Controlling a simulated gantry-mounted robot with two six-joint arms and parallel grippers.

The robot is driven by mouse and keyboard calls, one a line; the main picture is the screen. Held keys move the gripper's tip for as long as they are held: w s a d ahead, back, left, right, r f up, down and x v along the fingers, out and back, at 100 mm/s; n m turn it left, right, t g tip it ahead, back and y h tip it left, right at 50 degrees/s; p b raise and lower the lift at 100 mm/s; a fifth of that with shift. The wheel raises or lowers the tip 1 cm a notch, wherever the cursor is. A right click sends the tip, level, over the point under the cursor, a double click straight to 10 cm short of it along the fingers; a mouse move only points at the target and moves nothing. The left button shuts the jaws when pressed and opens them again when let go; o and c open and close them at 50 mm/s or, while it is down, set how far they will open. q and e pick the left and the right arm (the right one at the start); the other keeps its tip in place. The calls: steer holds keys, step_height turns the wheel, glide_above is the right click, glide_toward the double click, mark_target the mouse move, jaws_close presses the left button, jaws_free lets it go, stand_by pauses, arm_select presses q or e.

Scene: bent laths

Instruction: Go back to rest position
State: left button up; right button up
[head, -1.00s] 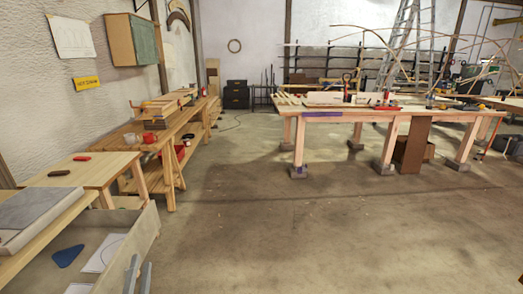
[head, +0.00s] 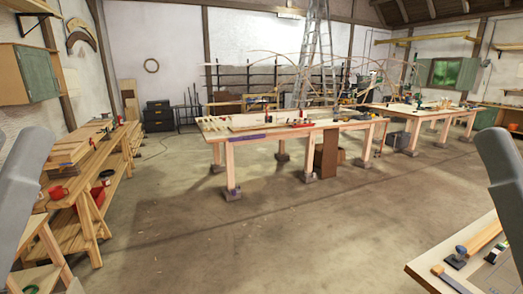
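The task names no object. A grey link of my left arm rises along the left edge of the head view, and a grey link of my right arm stands along the right edge. Neither gripper shows, so I cannot see their fingers or whether they hold anything.
A long wooden workbench (head: 285,132) with tools and laths stands ahead on open concrete floor (head: 240,235). Another bench (head: 420,113) is behind it at right. A side bench (head: 88,165) lines the left wall. A table corner (head: 450,262) with tools juts in at bottom right. A stepladder (head: 315,60) stands behind.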

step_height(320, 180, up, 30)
steer(key=p, duration=2.7)
